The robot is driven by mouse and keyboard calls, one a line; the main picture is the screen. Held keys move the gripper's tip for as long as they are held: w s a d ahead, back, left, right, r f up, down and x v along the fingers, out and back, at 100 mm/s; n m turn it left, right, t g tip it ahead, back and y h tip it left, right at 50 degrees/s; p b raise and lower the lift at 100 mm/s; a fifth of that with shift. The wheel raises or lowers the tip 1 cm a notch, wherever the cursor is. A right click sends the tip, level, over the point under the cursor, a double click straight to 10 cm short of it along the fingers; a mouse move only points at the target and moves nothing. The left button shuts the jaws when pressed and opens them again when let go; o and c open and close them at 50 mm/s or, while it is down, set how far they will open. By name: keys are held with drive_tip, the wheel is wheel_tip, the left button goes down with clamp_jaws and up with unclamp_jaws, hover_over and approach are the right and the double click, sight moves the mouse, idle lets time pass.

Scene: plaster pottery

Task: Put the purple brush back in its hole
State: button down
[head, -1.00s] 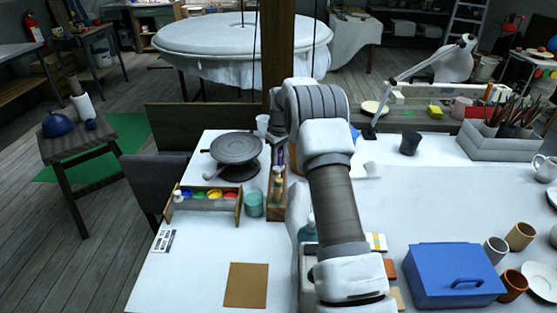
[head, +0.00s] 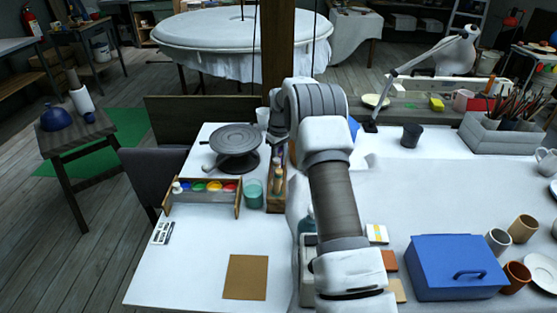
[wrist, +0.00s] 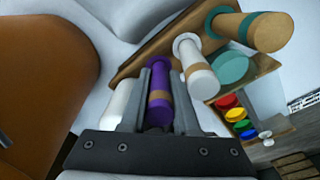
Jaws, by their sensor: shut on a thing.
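My gripper (wrist: 160,85) is shut on the purple brush (wrist: 158,112), seen from its handle end in the wrist view. The wooden brush rack (wrist: 130,68) lies just beyond the fingers. A white brush (wrist: 196,68) and a tan brush (wrist: 255,31) stand in the rack to the right of the purple one. In the head view the rack (head: 275,206) stands left of my arm, and my arm hides most of the gripper. The purple brush's far end is hidden, so I cannot tell whether it is in a hole.
A teal glass (head: 253,194) and a paint box (head: 203,203) stand left of the rack. A grey turntable (head: 234,142) is behind them. A white cylinder (wrist: 117,103) is close left of the fingers. A blue toolbox (head: 457,267) is at right.

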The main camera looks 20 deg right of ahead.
drive_tip(key=shift+f, duration=0.3)
idle(0.4)
drive_tip(key=c, duration=0.6)
unclamp_jaws()
drive_tip(key=r, duration=0.5)
drive_tip(key=s+r+p, duration=0.1)
drive_tip(key=r, duration=1.1)
drive_tip(key=shift+s+r, duration=0.25)
